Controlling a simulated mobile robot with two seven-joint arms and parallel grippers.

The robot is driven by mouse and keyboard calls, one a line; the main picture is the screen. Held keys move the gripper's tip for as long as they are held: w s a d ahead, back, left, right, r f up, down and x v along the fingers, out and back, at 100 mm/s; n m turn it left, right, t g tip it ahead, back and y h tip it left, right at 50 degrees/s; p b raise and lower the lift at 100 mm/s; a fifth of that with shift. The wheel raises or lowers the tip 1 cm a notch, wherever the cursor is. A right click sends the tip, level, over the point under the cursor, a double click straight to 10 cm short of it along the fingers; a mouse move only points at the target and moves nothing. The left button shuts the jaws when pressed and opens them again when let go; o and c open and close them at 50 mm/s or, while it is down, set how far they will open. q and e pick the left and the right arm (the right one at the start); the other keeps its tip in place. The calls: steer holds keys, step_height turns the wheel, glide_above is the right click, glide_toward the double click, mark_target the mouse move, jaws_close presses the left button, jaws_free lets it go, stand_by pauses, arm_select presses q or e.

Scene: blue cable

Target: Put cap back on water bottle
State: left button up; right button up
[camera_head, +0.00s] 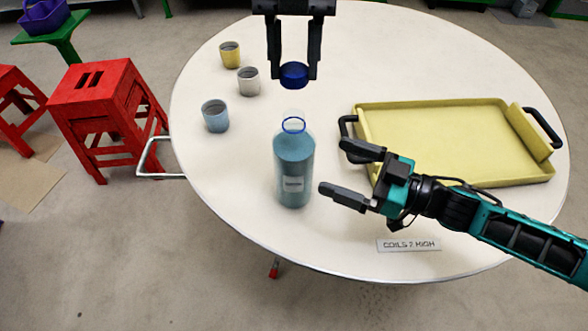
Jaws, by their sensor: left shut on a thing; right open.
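A clear bottle with blue liquid and a white label (293,170) stands upright on the white round table (330,250). Its open neck has a blue ring. My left gripper (294,72) comes in from the top of the view, shut on a dark blue cap (294,75). The cap shows above the bottle neck in the picture, apart from it. My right gripper (352,172) is open and empty to the right of the bottle, its fingers pointing left toward it. I see no contact between the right fingers and the bottle.
A yellow tray (430,108) with black handles lies at right, partly behind my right arm. A yellow cup (230,55), a grey cup (248,81) and a blue cup (215,116) stand at left. A label card (408,245) lies near the front edge. A red stool (100,90) stands left of the table.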

mark_target(293, 150)
steer(key=x, duration=1)
steer(key=shift+c, duration=0.3)
steer(key=c, duration=1.3)
arm_select(q)
steer(key=shift+f, duration=2.45)
arm_select(e)
steer(key=shift+c, duration=0.2)
